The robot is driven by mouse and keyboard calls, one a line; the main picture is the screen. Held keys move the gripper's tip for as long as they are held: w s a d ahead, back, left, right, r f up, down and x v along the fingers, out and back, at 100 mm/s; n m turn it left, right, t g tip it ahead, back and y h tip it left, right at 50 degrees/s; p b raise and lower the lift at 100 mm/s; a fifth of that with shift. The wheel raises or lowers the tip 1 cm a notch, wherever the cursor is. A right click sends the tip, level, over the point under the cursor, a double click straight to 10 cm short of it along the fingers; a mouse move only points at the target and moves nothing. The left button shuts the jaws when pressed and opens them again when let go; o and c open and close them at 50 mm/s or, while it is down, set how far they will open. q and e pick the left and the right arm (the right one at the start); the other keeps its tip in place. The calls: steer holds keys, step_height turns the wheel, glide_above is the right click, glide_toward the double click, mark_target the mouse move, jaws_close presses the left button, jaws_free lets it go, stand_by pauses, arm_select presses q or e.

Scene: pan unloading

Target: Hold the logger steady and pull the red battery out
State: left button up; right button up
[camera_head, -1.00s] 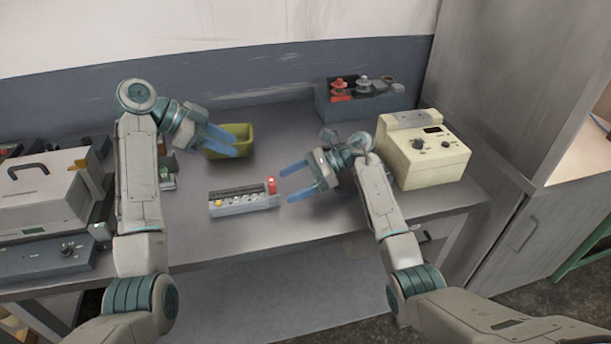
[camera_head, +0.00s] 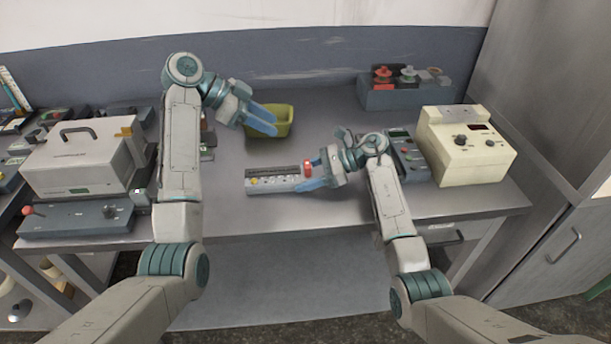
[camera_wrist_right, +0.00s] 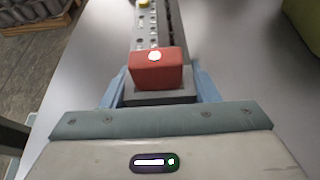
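The logger (camera_head: 257,189) is a grey bar with a row of knobs, lying flat near the table's front edge. It also shows in the right wrist view (camera_wrist_right: 143,34). The red battery (camera_head: 308,167) stands up at its right end and shows as a red block (camera_wrist_right: 155,76) in the right wrist view. My right gripper (camera_head: 309,175) is open around that end, one finger on each side of the battery, with a small gap on its right in the wrist view. My left gripper (camera_head: 268,119) is open and empty, behind the logger and clear of it.
A yellow-green bin (camera_head: 284,128) stands close behind my left gripper. A cream instrument (camera_head: 468,148) and a dark meter (camera_head: 407,155) stand right of my right arm. A grey case (camera_head: 82,158) is at left.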

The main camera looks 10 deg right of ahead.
steer(key=c, duration=0.4)
steer(key=o, duration=1.3)
